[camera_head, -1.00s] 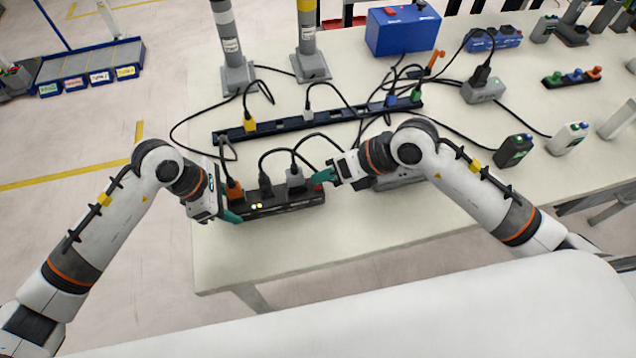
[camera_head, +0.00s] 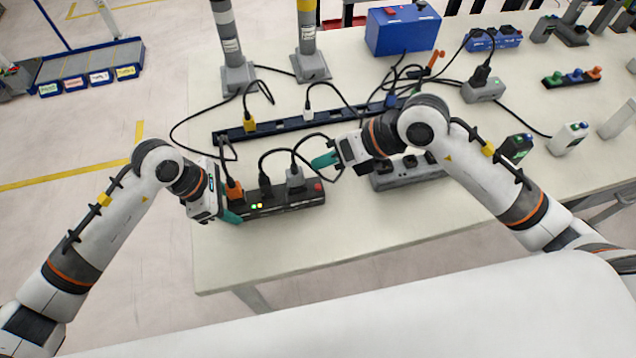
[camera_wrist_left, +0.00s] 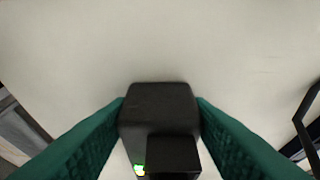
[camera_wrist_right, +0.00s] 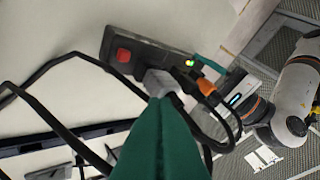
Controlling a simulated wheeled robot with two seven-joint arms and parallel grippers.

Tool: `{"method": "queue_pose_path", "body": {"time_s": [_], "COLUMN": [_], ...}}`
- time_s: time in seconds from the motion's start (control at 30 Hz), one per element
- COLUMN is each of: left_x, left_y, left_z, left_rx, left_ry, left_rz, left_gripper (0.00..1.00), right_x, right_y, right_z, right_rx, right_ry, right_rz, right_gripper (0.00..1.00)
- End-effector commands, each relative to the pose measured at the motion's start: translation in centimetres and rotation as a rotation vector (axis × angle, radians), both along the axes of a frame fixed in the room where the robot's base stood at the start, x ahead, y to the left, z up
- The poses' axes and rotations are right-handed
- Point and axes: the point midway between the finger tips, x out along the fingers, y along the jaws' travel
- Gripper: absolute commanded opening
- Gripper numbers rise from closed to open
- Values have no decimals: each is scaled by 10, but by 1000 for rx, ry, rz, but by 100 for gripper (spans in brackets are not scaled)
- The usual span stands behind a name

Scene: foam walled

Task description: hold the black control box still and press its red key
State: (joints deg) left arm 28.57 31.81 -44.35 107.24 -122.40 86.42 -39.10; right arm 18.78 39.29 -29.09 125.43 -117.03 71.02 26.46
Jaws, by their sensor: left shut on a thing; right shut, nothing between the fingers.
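The black control box (camera_head: 284,204) lies near the front left of the table, with two lit lamps on its front and plugs with cables in its top. Its red key (camera_head: 318,187) is at its right end and also shows in the right wrist view (camera_wrist_right: 124,55). My left gripper (camera_head: 229,213) is shut on the box's left end; in the left wrist view both green fingers press the box (camera_wrist_left: 158,104) from either side. My right gripper (camera_head: 325,160) is shut and empty, above and behind the red key, apart from it.
A grey socket strip (camera_head: 408,172) lies right of the box, under my right arm. A long dark rail (camera_head: 290,124) with plugs runs behind the box. Loose black cables loop between them. A blue box (camera_head: 402,30) stands at the back. The table front is clear.

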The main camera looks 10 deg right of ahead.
Motion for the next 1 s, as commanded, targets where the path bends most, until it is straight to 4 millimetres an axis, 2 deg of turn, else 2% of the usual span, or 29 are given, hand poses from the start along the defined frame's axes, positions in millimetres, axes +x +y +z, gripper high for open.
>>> {"method": "queue_pose_path", "body": {"time_s": [0.2,0.23,0.37,0.73,0.87,1.0], "left_x": [0,0,0,1,1,1], "left_y": [0,0,0,2,9,21], "left_z": [0,0,0,5,22,50], "left_rx": [0,0,0,0,0,1], "left_ry": [-1,-1,-1,-2,-5,-6], "left_rz": [0,0,0,0,0,0], "left_gripper": [16,48,70,71,71,71], "right_x": [0,0,0,0,0,0], "right_y": [0,0,0,0,0,0], "right_z": [0,0,0,0,0,0], "right_rx": [0,0,0,1,1,1], "right_ry": [0,0,0,0,0,0], "right_rz": [0,0,0,1,1,1], "right_gripper": [0,0,0,0,0,0]}}
